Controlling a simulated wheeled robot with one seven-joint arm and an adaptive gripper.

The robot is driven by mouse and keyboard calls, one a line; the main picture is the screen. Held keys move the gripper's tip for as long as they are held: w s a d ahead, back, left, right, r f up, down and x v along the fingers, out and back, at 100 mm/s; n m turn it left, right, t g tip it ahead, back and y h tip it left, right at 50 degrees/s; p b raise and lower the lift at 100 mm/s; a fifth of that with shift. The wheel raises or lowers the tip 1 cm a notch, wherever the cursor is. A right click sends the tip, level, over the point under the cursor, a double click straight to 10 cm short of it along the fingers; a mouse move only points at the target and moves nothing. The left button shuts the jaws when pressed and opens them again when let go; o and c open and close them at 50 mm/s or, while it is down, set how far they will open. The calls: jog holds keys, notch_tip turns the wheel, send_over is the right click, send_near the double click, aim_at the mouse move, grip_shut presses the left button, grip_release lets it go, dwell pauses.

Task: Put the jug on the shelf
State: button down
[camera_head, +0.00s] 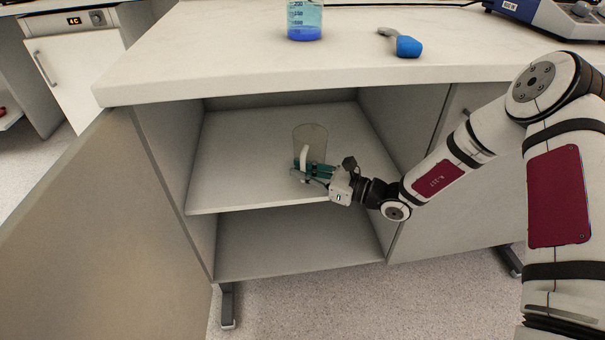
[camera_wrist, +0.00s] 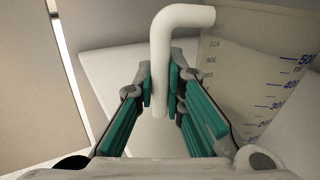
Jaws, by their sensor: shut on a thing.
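The jug (camera_head: 311,135) is a clear, see-through vessel with a white handle. It stands upright at the upper shelf (camera_head: 235,165) inside the open cabinet; whether its base touches the shelf is hard to tell. My gripper (camera_head: 302,170) reaches in from the right and is shut on the jug's handle. In the wrist view the white handle (camera_wrist: 184,18) sits between the green finger pads of my gripper (camera_wrist: 163,92). The jug's wall with blue volume marks (camera_wrist: 275,75) shows at the right there. The gripper hides part of the jug's lower side.
The open cabinet door (camera_head: 95,235) stands at the left. The counter (camera_head: 220,50) lies above, with a beaker of blue liquid (camera_head: 304,20) and a blue-headed item (camera_head: 408,46). A lower compartment (camera_head: 295,240) is empty. The upper shelf is clear left of the jug.

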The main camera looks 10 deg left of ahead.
jog(key=c, duration=1.7)
grip_release()
jog(key=shift+f, duration=0.1)
jog(key=shift+o, duration=0.2)
jog(key=shift+d+r, duration=0.2)
jog(key=shift+d, duration=0.05)
jog(key=p+v, duration=0.3)
jog(key=v, duration=0.8)
jog(key=shift+d, duration=0.2)
jog(key=shift+s, duration=0.15)
